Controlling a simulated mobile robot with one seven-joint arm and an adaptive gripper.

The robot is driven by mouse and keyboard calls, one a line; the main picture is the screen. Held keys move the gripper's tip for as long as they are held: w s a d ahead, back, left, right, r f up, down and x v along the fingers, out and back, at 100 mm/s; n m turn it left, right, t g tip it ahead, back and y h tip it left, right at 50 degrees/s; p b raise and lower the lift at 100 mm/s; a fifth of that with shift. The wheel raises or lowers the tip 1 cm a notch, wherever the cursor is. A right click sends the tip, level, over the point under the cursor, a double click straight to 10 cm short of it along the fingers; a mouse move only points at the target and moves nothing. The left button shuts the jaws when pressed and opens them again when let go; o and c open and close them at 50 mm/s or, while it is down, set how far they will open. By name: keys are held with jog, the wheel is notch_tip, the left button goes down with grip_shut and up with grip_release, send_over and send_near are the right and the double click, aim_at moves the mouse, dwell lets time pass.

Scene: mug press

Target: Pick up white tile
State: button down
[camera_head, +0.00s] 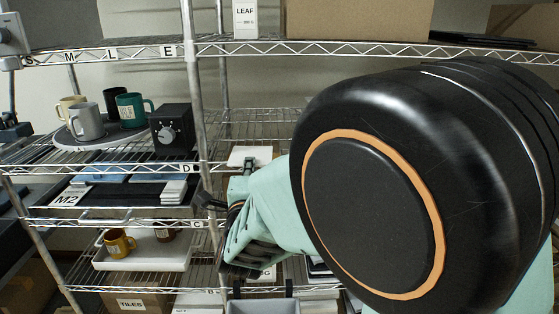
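A flat white block (250,153), which looks like a white tile or a stack of them, lies on the shelf right of the middle post. I cannot tell whether that fingertip touches the block. Nothing shows between the fingers. My large black arm joint hides the right side of the shelves.
A metal shelf post (195,90) stands close left of my gripper. Several mugs stand on a round tray (92,143) beside a black box with a dial (172,131). A white tray (145,257) with two mugs is below. A grey bin (262,306) is under my gripper.

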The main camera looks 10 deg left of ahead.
notch_tip(320, 180, up, 2)
jog(key=shift+r+p, duration=0.25)
jog(key=shift+p, duration=0.15)
jog(key=shift+s, duration=0.1)
jog(key=s+d+r+p, duration=0.2)
jog(key=s+r, duration=0.3)
jog(key=s, duration=0.8)
jog(key=shift+s+d+r, duration=0.15)
jog(key=shift+s+d, duration=0.1)
jog(key=shift+d, duration=0.4)
